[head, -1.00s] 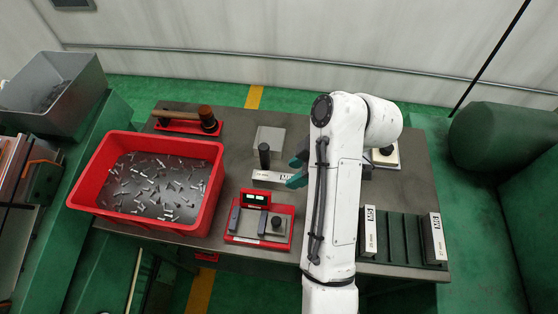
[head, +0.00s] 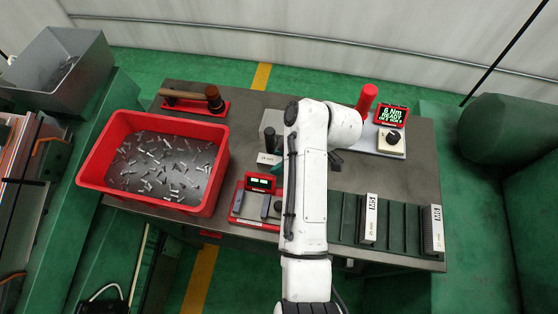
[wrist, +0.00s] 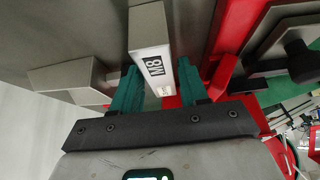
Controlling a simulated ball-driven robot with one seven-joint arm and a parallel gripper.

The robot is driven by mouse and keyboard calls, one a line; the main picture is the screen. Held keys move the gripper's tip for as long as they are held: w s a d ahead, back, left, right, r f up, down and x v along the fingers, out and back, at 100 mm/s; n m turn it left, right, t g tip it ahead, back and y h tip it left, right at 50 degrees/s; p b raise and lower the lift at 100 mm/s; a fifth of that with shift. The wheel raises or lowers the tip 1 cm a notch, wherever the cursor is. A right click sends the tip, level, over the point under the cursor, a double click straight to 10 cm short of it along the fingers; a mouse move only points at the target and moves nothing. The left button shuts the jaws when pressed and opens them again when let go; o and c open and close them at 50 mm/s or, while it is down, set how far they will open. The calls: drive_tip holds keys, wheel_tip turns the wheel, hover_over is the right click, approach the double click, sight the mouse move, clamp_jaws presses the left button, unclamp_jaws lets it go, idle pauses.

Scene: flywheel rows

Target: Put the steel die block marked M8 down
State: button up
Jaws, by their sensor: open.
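The steel die block marked M8 (wrist: 150,38) shows in the wrist view as a pale bar with a black-and-white label. Its labelled end lies between the two teal fingers of my gripper (wrist: 158,75), which are apart. Dark gaps show between block and fingers; I cannot tell whether either touches. Red surface shows beneath and beside the block's near end. In the head view my white arm hides most of the gripper and the M8 block. Only bits of teal finger show beside the arm, close to the red device with a small display (head: 259,182).
A red bin of metal pieces (head: 222,160) stands left, a hammer on a red holder (head: 212,98) behind it. A green rack (head: 400,222) at right holds two labelled blocks. A red-handled tool (head: 367,97) and a dial unit (head: 392,140) stand back right.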

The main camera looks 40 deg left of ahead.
drive_tip(key=shift+s+a+f, duration=0.15)
drive_tip(key=shift+a+f, duration=0.05)
drive_tip(key=shift+f, duration=0.3)
drive_tip(key=shift+f, duration=0.25)
idle(0.4)
clamp_jaws()
idle(1.2)
drive_tip(key=shift+a+r, duration=0.1)
drive_tip(key=shift+r, duration=0.05)
